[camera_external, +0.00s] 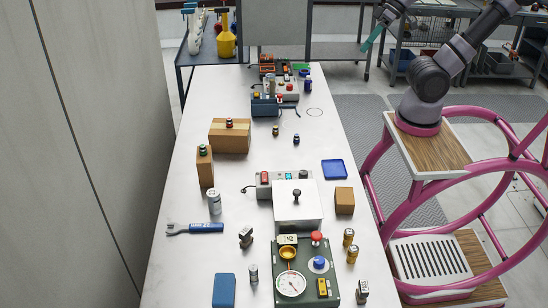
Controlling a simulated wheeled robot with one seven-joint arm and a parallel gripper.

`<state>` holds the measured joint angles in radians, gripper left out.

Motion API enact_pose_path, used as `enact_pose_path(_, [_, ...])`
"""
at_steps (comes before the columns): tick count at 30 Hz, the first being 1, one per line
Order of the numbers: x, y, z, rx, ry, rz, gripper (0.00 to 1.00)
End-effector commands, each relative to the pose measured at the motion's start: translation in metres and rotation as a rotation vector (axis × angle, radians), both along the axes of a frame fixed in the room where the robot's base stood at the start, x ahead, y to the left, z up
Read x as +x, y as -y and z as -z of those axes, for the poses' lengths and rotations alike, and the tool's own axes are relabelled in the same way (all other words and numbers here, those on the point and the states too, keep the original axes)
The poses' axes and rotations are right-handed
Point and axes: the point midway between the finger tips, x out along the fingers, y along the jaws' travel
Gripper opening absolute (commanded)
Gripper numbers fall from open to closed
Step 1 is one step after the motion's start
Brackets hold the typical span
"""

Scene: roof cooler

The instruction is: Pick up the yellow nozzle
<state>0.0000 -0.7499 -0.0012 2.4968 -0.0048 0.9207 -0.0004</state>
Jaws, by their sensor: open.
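No part is clearly marked as the yellow nozzle. Small brass-yellow cylinders, one (348,237) behind the other (352,254), stand on the white table right of the green gauge panel (278,272). A yellow ring-shaped part (288,253) sits on that panel above the dial. A yellow spray bottle (226,40) stands on the dark bench at the back left. My gripper (372,38) shows at the top edge, right of the table's far end, high and far from the brass cylinders. Its teal finger area is small; it is open, with nothing seen in it.
The long white table (165,262) holds a metal box (297,208), cardboard boxes (230,136), a blue tray (334,169), a can (214,202) and a blue-handled wrench (195,228). A wall panel runs along the left. Pink rails stand right of the table. The table's middle left has free room.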

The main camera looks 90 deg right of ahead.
Motion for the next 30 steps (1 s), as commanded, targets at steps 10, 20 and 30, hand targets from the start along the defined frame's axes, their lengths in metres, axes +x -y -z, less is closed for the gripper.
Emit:
enact_pose_path(10, [0.004, 0.000, 0.004, 0.017, -0.026, 0.013, 0.59])
enact_pose_path(20, [0.056, 0.010, 0.061, 0.325, -0.356, 0.219, 0.59])
enact_pose_path(30, [0.124, 0.050, 0.134, 0.794, -0.626, 0.529, 0.59])
